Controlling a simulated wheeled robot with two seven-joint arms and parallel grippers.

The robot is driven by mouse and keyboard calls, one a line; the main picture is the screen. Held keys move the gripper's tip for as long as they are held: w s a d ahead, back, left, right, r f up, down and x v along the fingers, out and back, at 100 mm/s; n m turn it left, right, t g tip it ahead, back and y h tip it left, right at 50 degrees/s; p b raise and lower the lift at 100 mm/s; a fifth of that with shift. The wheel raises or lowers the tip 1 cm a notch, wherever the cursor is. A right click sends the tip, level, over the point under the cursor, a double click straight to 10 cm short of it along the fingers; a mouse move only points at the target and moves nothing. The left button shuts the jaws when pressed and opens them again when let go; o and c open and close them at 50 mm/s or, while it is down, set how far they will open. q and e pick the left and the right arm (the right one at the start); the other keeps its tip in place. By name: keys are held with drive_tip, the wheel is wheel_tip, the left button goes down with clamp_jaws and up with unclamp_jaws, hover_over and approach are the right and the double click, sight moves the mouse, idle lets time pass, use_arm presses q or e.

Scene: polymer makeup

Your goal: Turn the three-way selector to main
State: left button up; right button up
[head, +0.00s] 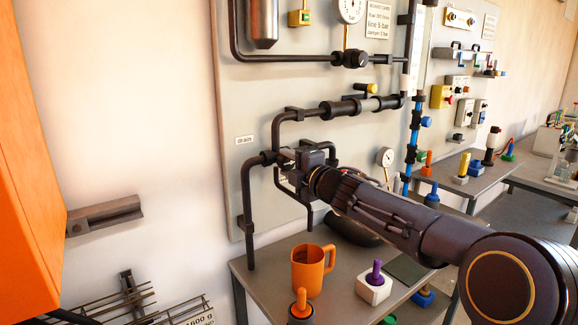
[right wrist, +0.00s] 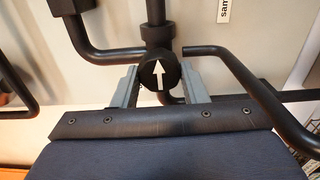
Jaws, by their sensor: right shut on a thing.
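The three-way selector (right wrist: 159,73) shows in the right wrist view as a round black knob with a white arrow. The arrow points toward the top of that picture. My right gripper (head: 288,160) is at the pipe junction on the grey wall panel. In the right wrist view its two grey fingers (right wrist: 160,84) stand on either side of the knob and are shut on it. In the head view the gripper hides the knob. A "drain" label (head: 244,140) is on the panel to the left. My left gripper is not in view.
Black pipes (head: 249,215) run close around the gripper. Below, a table (head: 336,295) carries an orange mug (head: 312,270), a white block with a purple peg (head: 374,284) and other pieces. An orange cabinet (head: 28,170) stands at the left. A partly cut-off label (right wrist: 224,9) shows in the right wrist view.

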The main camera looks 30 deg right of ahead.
drive_tip(key=shift+f, duration=0.1)
drive_tip(key=o, duration=0.9)
drive_tip(key=shift+o, duration=0.2)
drive_tip(key=shift+s+d, duration=0.15)
drive_tip(key=shift+s, duration=1.8)
drive_tip(key=shift+s+d, duration=0.15)
drive_tip(key=shift+s, duration=1.8)
